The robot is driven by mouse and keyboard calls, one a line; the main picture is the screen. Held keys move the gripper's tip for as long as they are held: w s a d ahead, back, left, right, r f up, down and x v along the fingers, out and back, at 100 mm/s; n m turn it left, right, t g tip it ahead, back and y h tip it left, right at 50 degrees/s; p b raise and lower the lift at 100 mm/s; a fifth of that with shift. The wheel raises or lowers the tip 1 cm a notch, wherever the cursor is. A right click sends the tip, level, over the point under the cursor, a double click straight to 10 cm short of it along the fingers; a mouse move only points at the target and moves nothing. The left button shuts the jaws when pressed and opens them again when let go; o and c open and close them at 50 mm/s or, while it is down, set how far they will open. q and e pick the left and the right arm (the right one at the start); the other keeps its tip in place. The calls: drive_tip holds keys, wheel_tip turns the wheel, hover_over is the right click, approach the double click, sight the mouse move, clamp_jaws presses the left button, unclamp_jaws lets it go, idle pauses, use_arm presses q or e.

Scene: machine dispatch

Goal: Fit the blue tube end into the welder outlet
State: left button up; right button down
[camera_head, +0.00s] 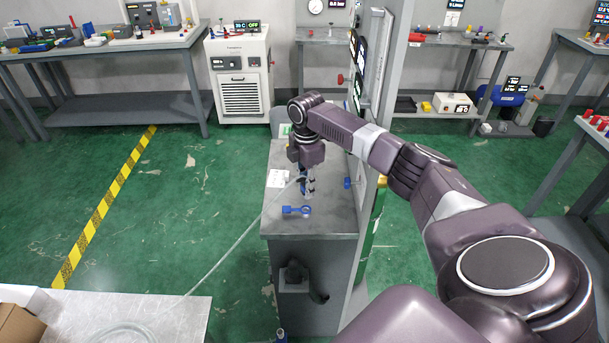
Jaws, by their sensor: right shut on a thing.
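My right gripper (309,188) points down over the grey cabinet top (335,222). It is shut on the blue tube end (302,186), which is small and mostly hidden by the fingers. A pale clear tube (234,248) runs from it down left to a coil (125,333) on a light table. A blue fitting with a ring (296,210) lies on the cabinet top just below the gripper. A small blue part (347,183) is at the upright panel to the right. I cannot tell which part is the welder outlet. My left gripper is not in view.
A tall grey panel (376,100) rises along the cabinet's right side, close to my right arm. A white card (278,178) lies on the cabinet's left. A white machine (240,75) and benches stand at the back.

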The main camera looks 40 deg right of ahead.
drive_tip(key=shift+r+p, duration=0.1)
drive_tip(key=shift+p, duration=0.25)
drive_tip(key=shift+f+b, duration=1.25)
drive_tip(key=shift+f, duration=1.15)
drive_tip(key=shift+p, duration=0.45)
drive_tip(key=shift+f+b, duration=0.85)
drive_tip(key=shift+f, duration=0.45)
